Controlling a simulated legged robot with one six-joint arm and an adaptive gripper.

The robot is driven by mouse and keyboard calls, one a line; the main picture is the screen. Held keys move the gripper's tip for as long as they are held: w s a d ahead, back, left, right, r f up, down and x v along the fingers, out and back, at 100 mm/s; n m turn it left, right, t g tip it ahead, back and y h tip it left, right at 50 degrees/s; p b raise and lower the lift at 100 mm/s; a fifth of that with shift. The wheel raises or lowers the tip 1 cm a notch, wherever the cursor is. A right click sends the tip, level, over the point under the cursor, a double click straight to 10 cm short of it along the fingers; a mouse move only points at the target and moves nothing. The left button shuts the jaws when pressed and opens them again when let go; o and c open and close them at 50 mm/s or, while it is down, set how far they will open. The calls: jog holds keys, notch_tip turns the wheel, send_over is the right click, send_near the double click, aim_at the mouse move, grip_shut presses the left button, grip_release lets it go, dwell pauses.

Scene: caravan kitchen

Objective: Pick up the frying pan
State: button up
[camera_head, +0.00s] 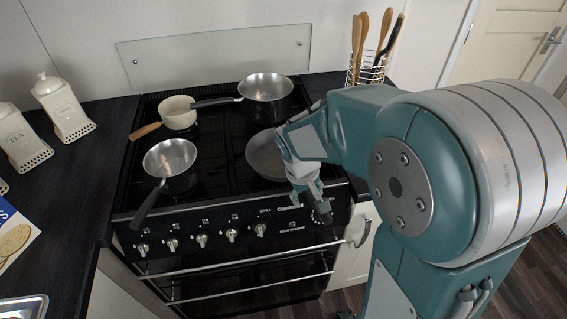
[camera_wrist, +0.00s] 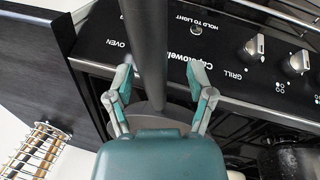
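The frying pan (camera_head: 264,155) is a wide, shallow grey pan at the front right of the black hob. Its right side and handle are mostly hidden by my arm in the head view. In the wrist view its dark handle (camera_wrist: 146,40) runs between my fingers, and part of the pan body (camera_wrist: 150,118) shows behind the gripper housing. My gripper (camera_head: 321,210) is over the cooker's front edge, fingers pointing down. In the wrist view the gripper (camera_wrist: 162,80) is open, with gaps on both sides of the handle, the left finger nearer. I cannot tell the depth.
A saucepan (camera_head: 170,157) stands front left on the hob (camera_head: 215,170), a cream pot (camera_head: 178,112) back left, and a steel pan (camera_head: 265,87) behind the frying pan. A wire utensil holder (camera_head: 366,72) stands at the back right. White canisters (camera_head: 61,106) stand on the left worktop.

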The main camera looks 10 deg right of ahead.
jog(key=shift+d, duration=0.25)
grip_shut()
jog(key=shift+r, duration=0.2)
